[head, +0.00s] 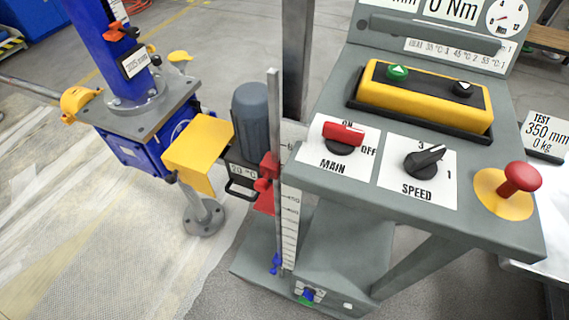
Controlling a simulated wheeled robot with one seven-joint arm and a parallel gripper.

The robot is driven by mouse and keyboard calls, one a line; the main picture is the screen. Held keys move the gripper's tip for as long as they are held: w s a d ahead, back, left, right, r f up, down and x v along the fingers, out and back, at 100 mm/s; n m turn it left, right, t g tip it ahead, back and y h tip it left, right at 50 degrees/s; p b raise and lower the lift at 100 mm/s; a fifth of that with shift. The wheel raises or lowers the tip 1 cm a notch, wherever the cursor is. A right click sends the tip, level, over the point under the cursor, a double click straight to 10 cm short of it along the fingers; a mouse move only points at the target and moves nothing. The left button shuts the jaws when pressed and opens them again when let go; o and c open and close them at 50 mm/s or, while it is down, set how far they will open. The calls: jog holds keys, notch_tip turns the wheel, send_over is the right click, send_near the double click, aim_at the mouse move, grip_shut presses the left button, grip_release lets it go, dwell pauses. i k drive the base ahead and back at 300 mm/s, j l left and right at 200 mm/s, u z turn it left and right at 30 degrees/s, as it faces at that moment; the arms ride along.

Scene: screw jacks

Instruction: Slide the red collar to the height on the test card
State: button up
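The red collar (268,168) sits on an upright grey rod (273,105) beside a white ruler scale (290,225). A red flag-like piece hangs just below and left of it. A small blue piece (276,264) is low on the same rod. The scale's numbers are small; one near the red collar looks like 450, but I cannot read it surely. The test card (546,133) at the right edge reads "TEST 350 mm 0 kg". My gripper is not in view.
A grey console carries a red MAIN switch (342,135), a black SPEED knob (424,162), a red mushroom button (518,179) and a yellow button box (422,94). Left of the rod stand a grey motor (252,115), a yellow cover (198,147) and a blue jack (112,50).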

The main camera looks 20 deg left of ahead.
aim_at(268, 169)
jog(key=k+j+u, duration=0.15)
jog(key=j+u, duration=0.2)
jog(key=k+j+u, duration=0.15)
jog(key=u, duration=0.15)
jog(key=j+u, duration=0.1)
jog(key=u, duration=0.9)
